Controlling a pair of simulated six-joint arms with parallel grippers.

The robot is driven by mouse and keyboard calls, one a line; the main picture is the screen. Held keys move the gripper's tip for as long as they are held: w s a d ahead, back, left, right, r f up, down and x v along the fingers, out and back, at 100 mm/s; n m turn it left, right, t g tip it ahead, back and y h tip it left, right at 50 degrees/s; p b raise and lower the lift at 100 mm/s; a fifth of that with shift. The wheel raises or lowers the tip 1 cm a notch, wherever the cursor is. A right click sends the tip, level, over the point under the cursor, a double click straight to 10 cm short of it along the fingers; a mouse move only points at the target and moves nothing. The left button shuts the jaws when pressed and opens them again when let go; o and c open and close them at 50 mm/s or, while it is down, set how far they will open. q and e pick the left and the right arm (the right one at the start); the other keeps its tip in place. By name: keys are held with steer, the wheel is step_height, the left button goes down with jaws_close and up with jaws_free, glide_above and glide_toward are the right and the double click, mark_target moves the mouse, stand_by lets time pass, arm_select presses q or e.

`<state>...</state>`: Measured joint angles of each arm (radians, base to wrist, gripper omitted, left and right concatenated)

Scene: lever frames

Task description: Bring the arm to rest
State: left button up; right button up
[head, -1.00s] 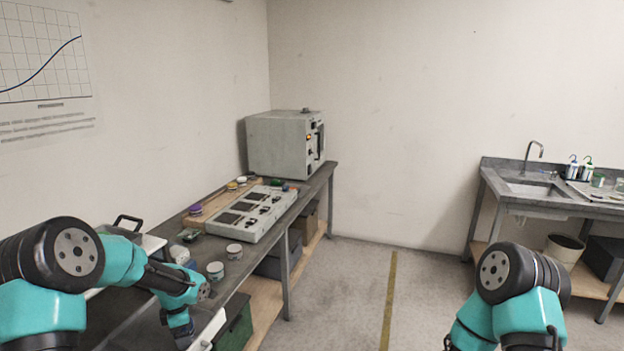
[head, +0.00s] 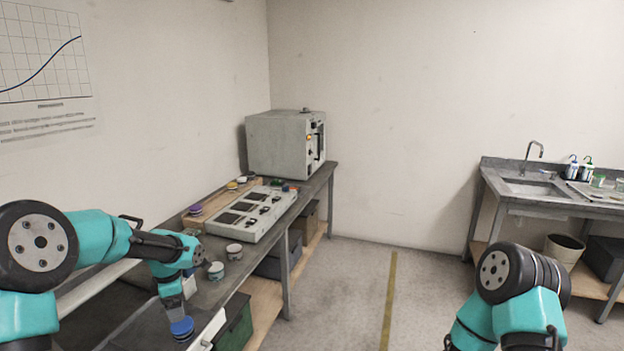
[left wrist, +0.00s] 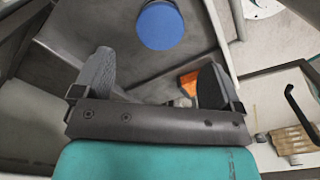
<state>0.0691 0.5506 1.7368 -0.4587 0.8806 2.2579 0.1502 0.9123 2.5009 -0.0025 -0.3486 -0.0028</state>
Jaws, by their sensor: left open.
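My left gripper (head: 172,303) is over the near end of the bench, pointing down. In the left wrist view the left gripper (left wrist: 156,78) is open, with nothing between its fingers. A round blue lid (head: 182,327) lies just below the gripper in the head view. The blue lid also shows in the left wrist view (left wrist: 160,25), beyond the fingertips and apart from them. My right arm is at the lower right of the head view, with its gripper out of sight.
A grey bench (head: 218,291) runs along the left wall. It carries two small pale jars (head: 233,251), a switch panel (head: 247,214) and a grey cabinet (head: 285,144). A sink table (head: 530,187) stands at the right. The floor between is clear.

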mark_target(182, 325)
arm_select(q)
step_height(182, 325, down, 11)
steer(key=shift+r, duration=0.1)
step_height(182, 325, up, 4)
steer(key=shift+s+d+r, duration=0.1)
steer(key=s+d+r, duration=0.1)
steer(key=s+d, duration=0.7)
steer(key=s, duration=0.5)
steer(key=shift+s+r, duration=0.15)
steer(key=shift+s, duration=0.1)
stand_by(1.1)
